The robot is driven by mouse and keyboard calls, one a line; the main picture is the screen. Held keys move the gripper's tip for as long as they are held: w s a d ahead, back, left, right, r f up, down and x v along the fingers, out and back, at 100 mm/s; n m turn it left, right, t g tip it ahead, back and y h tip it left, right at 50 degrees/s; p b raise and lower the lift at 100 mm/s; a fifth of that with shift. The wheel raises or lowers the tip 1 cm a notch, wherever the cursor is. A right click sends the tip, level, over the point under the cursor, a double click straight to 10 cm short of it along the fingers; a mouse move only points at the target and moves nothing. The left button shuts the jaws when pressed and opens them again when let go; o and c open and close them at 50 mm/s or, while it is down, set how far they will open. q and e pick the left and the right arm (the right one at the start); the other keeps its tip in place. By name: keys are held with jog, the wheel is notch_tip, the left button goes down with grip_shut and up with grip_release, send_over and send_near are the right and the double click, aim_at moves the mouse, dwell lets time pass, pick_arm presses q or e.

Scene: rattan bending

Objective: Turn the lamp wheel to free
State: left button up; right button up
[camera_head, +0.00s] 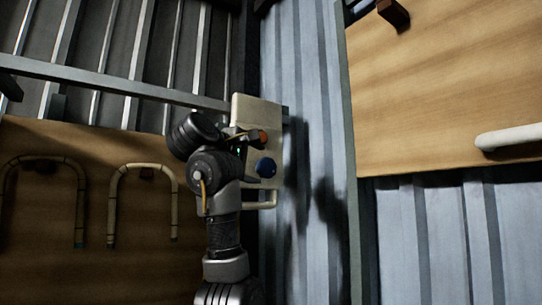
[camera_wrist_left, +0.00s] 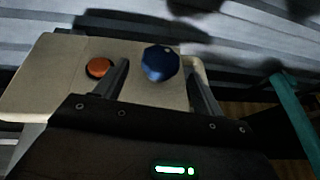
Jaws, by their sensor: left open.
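A blue faceted wheel (camera_head: 265,167) sits on a beige control box (camera_head: 258,112) near the middle of the head view. An orange round button (camera_head: 263,138) sits on the same box. In the left wrist view, the blue wheel (camera_wrist_left: 160,63) shows between and just beyond the two fingers of my left gripper (camera_wrist_left: 157,72), and the orange button (camera_wrist_left: 99,67) is left of them. My left gripper (camera_head: 251,152) is open and empty in front of the box. Whether a finger touches the wheel cannot be told. My right gripper is not in view.
A wooden board (camera_head: 100,215) with bent rattan hoops (camera_head: 143,166) stands at the left. Another wooden panel (camera_head: 440,100) with a pale rod (camera_head: 508,137) is at the right. A pale handle (camera_head: 262,205) is below the wheel. A teal bar (camera_wrist_left: 293,115) crosses the wrist view's right side.

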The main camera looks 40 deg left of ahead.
aim_at(271, 176)
pick_arm(q)
jog(key=w+p, duration=0.1)
jog(key=w, duration=0.1)
jog(key=w+p, duration=0.1)
jog(key=w, duration=0.1)
jog(key=w+p, duration=0.1)
jog(key=w, duration=0.1)
jog(key=shift+w+a+f, duration=0.15)
jog(key=shift+a+f, duration=0.15)
jog(key=shift+w+f, duration=0.2)
jog(key=shift+w, duration=0.35)
jog(key=shift+a, duration=0.1)
jog(key=shift+s, duration=0.1)
jog(key=shift+c, duration=0.3)
jog(key=c, duration=0.9)
jog(key=shift+f, duration=0.1)
jog(key=shift+c, duration=0.2)
